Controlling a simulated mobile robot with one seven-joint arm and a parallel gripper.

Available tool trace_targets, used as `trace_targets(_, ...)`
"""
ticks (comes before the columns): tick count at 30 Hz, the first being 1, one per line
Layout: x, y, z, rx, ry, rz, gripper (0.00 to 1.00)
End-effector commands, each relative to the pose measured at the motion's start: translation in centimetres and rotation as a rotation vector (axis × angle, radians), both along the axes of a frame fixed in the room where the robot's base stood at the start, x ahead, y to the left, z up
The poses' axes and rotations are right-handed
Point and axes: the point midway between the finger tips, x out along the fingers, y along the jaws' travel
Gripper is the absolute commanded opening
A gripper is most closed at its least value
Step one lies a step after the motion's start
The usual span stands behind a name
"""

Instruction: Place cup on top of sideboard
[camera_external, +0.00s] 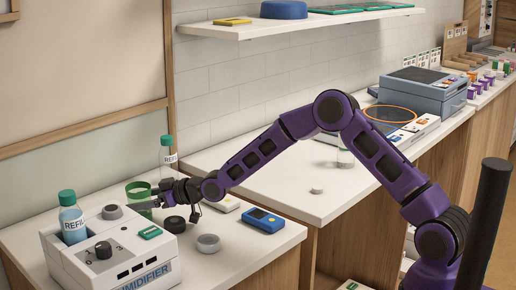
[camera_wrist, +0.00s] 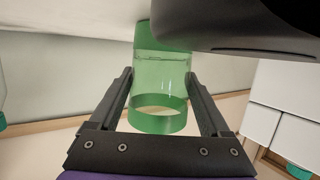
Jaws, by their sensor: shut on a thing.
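A green see-through cup (camera_wrist: 161,80) is between the two dark fingers of my gripper (camera_wrist: 160,92) in the wrist view, and the gripper is shut on it. In the external view the cup (camera_external: 138,190) shows at the end of my gripper (camera_external: 152,197), over the left white-topped cabinet (camera_external: 262,238). It is partly hidden by the gripper and the things around it. I cannot tell whether its base touches the top. A longer white counter (camera_external: 290,192) stands to the right. The pictures do not tell which of these is the sideboard.
The left top holds a white humidifier (camera_external: 105,245), bottles marked REFIL (camera_external: 71,218), a blue meter (camera_external: 262,220), a grey round knob (camera_external: 208,243) and a black cap (camera_external: 174,224). A blue-grey machine (camera_external: 424,92) stands on the counter. A shelf (camera_external: 300,22) hangs above.

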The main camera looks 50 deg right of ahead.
Motion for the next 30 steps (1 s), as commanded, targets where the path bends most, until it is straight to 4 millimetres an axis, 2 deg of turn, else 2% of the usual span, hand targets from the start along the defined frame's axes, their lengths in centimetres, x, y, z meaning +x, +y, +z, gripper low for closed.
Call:
trace_targets(11, 0.0, 0.0, -0.3, 0.001, -0.003, 0.0, 0.18)
trace_targets(12, 0.0, 0.0, -0.2, 0.0, -0.002, 0.0, 0.88)
trace_targets(14, 0.0, 0.0, -0.2, 0.0, -0.002, 0.0, 0.99)
trace_targets(25, 0.0, 0.0, 0.5, 0.001, -0.002, 0.0, 1.0)
trace_targets(30, -2.1, -1.3, 1.0, -0.001, -0.003, -0.001, 1.0)
